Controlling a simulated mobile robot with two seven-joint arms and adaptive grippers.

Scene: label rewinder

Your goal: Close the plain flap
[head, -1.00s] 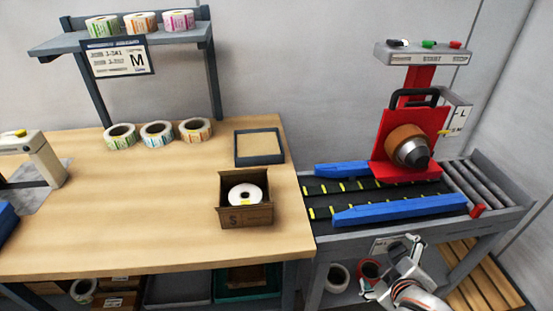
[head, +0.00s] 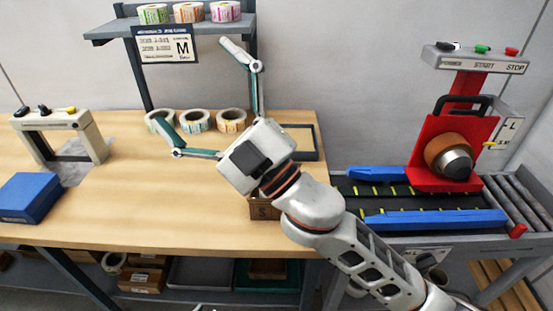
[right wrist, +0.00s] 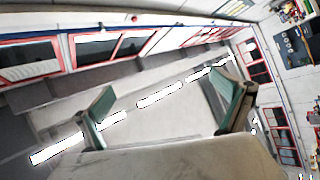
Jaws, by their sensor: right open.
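The small brown box (head: 262,208) sits on the wooden table, mostly hidden behind my right gripper and forearm. Only its lower front, with part of a dark mark, shows. Its flaps, including the plain flap, and its inside cannot be seen now. My right gripper (head: 195,85) is raised above the table in front of the shelf post, with its two fingers spread wide and nothing between them. The right wrist view also shows the open, empty gripper (right wrist: 166,106), facing walls and windows, with no box in view.
A dark-rimmed tray (head: 316,143) lies behind my arm. Several label rolls (head: 195,121) stand at the table's back. A blue box (head: 30,198) and a grey arch-shaped device (head: 60,122) are at left. The red machine and conveyor (head: 455,150) stand at right. The table's left middle is clear.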

